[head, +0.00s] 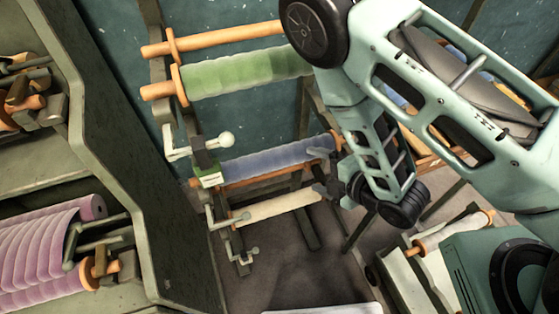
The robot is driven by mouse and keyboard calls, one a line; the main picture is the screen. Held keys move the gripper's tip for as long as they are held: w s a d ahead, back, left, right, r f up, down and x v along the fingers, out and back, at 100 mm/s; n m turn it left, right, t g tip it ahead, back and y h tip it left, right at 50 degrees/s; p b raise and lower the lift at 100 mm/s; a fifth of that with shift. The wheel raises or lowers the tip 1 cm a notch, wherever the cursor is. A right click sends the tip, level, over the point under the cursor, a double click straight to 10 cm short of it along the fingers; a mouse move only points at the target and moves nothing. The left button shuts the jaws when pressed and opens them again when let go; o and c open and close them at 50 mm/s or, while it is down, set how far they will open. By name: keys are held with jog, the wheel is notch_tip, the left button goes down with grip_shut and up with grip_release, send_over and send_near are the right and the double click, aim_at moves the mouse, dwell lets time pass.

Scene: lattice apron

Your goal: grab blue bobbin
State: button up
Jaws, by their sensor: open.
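The blue bobbin (262,163) lies across a rack in the middle of the head view, a long pale blue roll with an orange flange at its right end. My gripper (322,182) is at the right end of this bobbin, dark and small in the picture. It is open. I cannot tell whether its fingers touch the bobbin or stand just in front of it. My arm covers part of the area to the right of the bobbin.
A green bobbin (245,72) hangs above and a cream bobbin (278,208) below. A white-knobbed lever (212,143) stands at the blue bobbin's left end. Purple rolls (45,250) fill a shelf at left. Another pale roll (455,232) lies at lower right.

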aim_at(286, 160)
jog(key=b+x, duration=0.4)
jog(key=b, duration=0.3)
jog(key=b+x, duration=0.4)
jog(key=b, duration=0.2)
jog(key=shift+w+a+f+b, duration=0.1)
jog(key=shift+f+b, duration=0.3)
jog(key=shift+w+a+f+p, duration=0.15)
jog(key=shift+w+a+p, duration=0.4)
jog(key=shift+w+a, duration=0.1)
jog(key=shift+s+p+x, duration=0.2)
jog(key=shift+p+x, duration=0.85)
jog(key=shift+x, duration=1.75)
jog(key=shift+a+f, duration=0.1)
jog(key=shift+f, duration=0.05)
jog(key=shift+c, duration=0.3)
jog(key=c, duration=1.3)
